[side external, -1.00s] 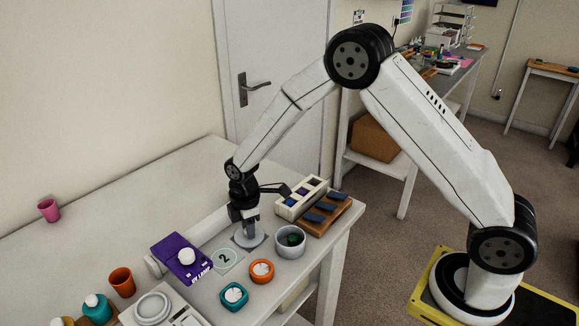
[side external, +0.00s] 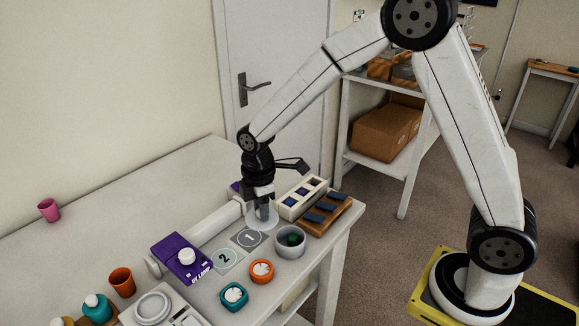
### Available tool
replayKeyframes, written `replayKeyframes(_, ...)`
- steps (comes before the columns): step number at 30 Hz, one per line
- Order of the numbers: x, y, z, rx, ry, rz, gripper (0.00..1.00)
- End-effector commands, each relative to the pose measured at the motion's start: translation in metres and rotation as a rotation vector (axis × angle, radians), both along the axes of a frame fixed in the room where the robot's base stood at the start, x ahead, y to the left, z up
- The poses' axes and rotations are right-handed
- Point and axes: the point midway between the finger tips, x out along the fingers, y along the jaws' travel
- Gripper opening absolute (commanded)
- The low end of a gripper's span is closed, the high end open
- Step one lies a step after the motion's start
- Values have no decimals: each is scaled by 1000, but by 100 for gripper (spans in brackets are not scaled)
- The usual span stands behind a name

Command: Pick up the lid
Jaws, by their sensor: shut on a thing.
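My gripper (side external: 262,208) points down over the table near its back right. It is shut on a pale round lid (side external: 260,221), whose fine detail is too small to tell. The lid hangs above and slightly behind the grey square marked 1 (side external: 248,239), which now shows bare. The fingers cover part of the lid.
A grey cup with something green inside (side external: 290,242) stands close to the right. Behind it are a white box with compartments (side external: 300,197) and a wooden rack (side external: 325,214). A purple device (side external: 181,258), a teal jar (side external: 234,295) and an orange jar (side external: 262,271) stand nearer the camera.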

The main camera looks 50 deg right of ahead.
Motion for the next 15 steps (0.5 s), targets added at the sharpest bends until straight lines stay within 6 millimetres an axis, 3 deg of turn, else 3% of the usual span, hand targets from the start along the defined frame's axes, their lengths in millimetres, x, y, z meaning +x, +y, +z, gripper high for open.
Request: replayKeyframes(15, -71, -7, 36, 1, -1, 0, 0)
